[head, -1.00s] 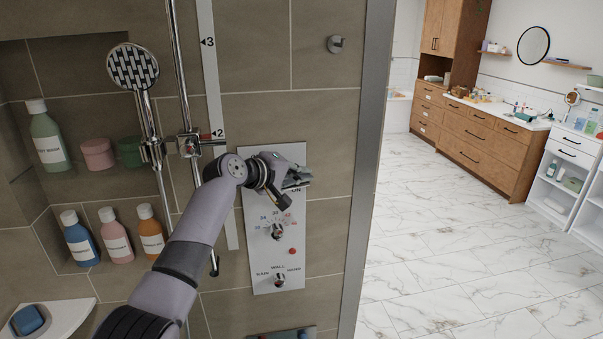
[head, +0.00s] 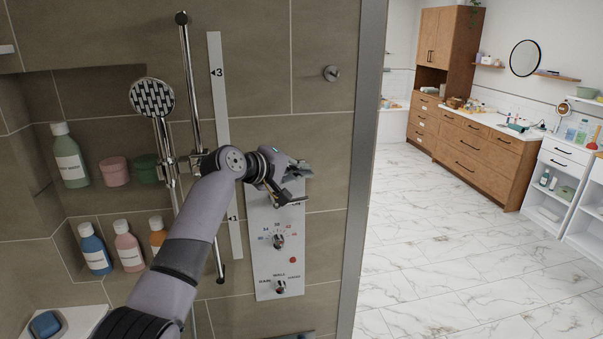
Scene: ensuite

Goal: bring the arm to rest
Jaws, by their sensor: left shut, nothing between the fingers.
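My left arm comes in from the bottom left and reaches up to the shower wall. My left gripper (head: 303,182) is shut and empty, in front of the top of the shower control panel (head: 287,262) and hiding part of it. Whether it touches the panel I cannot tell. The panel's temperature dial (head: 278,241) and the lower selector knob (head: 280,287) show below the gripper. My right gripper is not in view.
The hand shower (head: 152,97) hangs on a chrome rail (head: 188,75) left of the gripper. Several bottles, such as a blue one (head: 95,250), stand in the wall niche. A metal-edged wall end (head: 361,150) is at the right. Beyond it, the marble floor (head: 440,240) is open.

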